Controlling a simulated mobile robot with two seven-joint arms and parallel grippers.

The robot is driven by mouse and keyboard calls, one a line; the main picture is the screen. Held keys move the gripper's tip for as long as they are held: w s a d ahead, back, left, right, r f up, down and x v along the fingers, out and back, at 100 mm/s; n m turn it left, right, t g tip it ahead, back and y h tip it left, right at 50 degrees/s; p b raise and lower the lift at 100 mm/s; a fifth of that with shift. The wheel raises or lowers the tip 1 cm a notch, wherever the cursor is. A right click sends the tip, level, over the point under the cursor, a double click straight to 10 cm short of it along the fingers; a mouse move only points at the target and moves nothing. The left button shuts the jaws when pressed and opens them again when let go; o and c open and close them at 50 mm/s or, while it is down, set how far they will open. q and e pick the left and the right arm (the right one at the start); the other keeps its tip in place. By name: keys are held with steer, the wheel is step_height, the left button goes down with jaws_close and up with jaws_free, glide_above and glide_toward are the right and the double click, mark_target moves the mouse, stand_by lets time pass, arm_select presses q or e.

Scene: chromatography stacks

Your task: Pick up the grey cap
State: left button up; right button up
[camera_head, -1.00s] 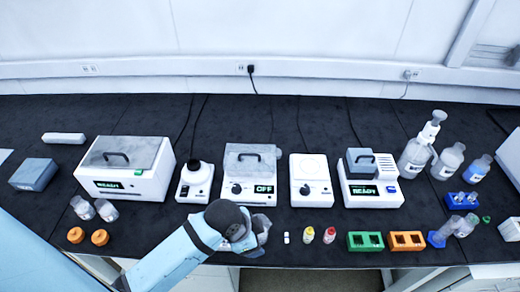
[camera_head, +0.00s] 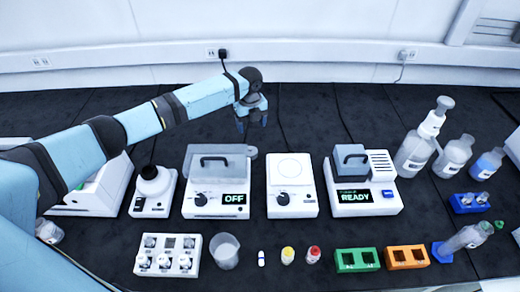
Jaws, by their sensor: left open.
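I cannot make out a separate grey cap for certain. The white rack (camera_head: 144,242) at the front left holds several small vials with pale tops, too small to tell whether one top is the grey cap. A small white and blue piece (camera_head: 261,258) lies right of the clear beaker (camera_head: 225,251). My left gripper (camera_head: 252,122) is open and empty, fingers pointing down, over the back of the bench behind the OFF device (camera_head: 216,199). My left arm hides the bench's left side. My right gripper is not in view.
A yellow-topped vial (camera_head: 287,255), a red-topped vial (camera_head: 313,255), a green block (camera_head: 357,260) and an orange block (camera_head: 406,257) line the front edge. The READY device (camera_head: 362,196) and tall bottles (camera_head: 414,156) stand right. The back of the black bench (camera_head: 330,105) has free room.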

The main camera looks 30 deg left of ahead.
mark_target(250, 148)
arm_select(q)
steer(key=f, duration=0.3)
steer(key=shift+s+a+f, duration=0.1)
steer(key=shift+s+a, duration=0.1)
step_height(250, 148, down, 4)
steer(key=shift+w+f, duration=0.1)
steer(key=shift+w, duration=0.05)
steer(key=shift+f, duration=0.45)
steer(key=shift+s+f, duration=0.2)
steer(key=shift+f, duration=2.15)
steer(key=c, duration=0.8)
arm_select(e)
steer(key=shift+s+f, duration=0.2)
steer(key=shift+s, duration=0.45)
arm_select(q)
steer(key=shift+r, duration=0.1)
